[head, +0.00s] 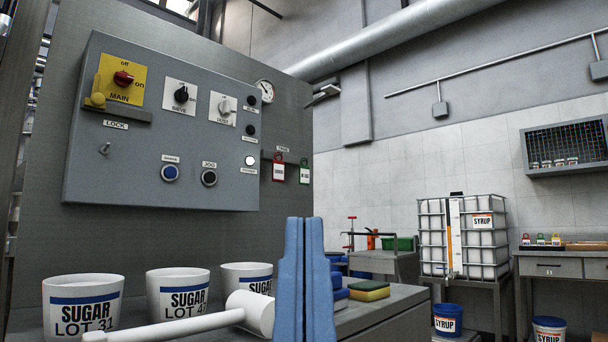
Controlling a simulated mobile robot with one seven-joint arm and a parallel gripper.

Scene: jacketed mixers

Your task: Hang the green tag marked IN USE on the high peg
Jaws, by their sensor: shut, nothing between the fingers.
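The green tag (304,173) hangs at the right edge of the grey wall, beside the control panel. Its printing is too small to read. A red tag (278,169) hangs just left of it, under a small label. I cannot make out which peg is the high one. My gripper (304,220) rises from the bottom middle with two blue fingers upright and together. It is shut and empty, and appears below the tags in the picture, apart from them.
The grey control panel (150,190) with knobs and buttons juts out left of the tags. Sugar tubs (82,310) and a white handled tool (180,326) are at lower left. Sponges (369,291) lie on the counter right of my gripper. Open space lies right of the tags.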

